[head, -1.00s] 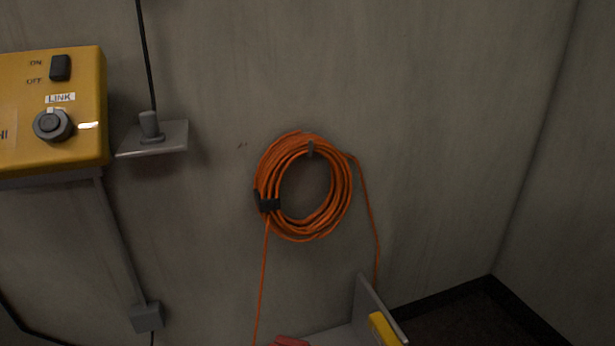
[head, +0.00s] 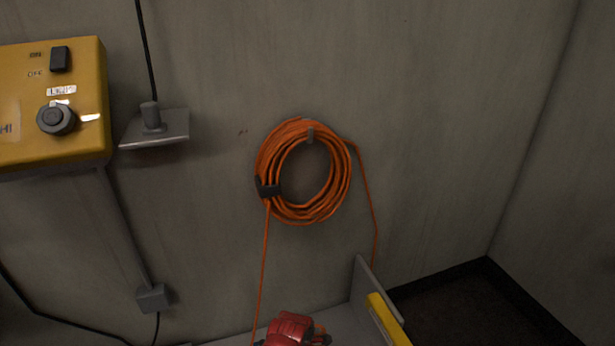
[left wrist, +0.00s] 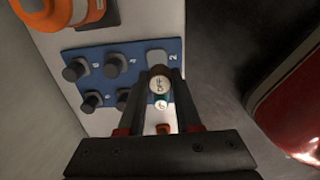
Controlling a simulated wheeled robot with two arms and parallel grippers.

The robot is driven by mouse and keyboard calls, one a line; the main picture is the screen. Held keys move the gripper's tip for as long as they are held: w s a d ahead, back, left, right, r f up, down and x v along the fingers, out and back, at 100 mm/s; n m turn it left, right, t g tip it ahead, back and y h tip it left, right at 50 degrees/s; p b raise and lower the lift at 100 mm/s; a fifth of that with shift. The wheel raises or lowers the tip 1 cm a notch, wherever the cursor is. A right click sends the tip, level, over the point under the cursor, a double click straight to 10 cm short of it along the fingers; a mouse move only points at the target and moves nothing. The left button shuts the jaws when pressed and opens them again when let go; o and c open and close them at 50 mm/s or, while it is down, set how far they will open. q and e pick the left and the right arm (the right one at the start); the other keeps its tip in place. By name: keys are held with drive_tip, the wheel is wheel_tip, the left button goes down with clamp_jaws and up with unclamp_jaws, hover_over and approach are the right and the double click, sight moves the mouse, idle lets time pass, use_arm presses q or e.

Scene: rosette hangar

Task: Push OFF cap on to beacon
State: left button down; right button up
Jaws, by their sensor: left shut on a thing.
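In the left wrist view, my left gripper (left wrist: 161,82) is shut on a small round cap (left wrist: 158,86) with a pale face marked OFF. The cap sits between the fingertips, in front of a blue plate (left wrist: 128,58) that carries several dark pegs (left wrist: 76,69) with numbers beside them. Whether the cap touches the plate or a peg cannot be told. An orange rounded body with a white band (left wrist: 62,14) is at the top left; I cannot tell whether it is the beacon. Neither gripper shows in the head view.
A large red object (left wrist: 292,108) stands at the right of the left wrist view. In the head view are a yellow switch box (head: 85,140), a small wall shelf (head: 170,128), an orange cable coil (head: 268,160) and a red object (head: 290,328) at the bottom edge.

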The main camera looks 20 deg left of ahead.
use_arm(q)
drive_tip(key=s+d+r+p, duration=0.3)
drive_tip(key=d+r+p, duration=0.5)
drive_tip(key=d, duration=0.5)
wheel_tip(320, 180, up, 2)
drive_tip(key=shift+d+p, duration=0.25)
drive_tip(key=shift+p, duration=0.1)
idle(0.6)
drive_tip(key=shift+w, duration=0.1)
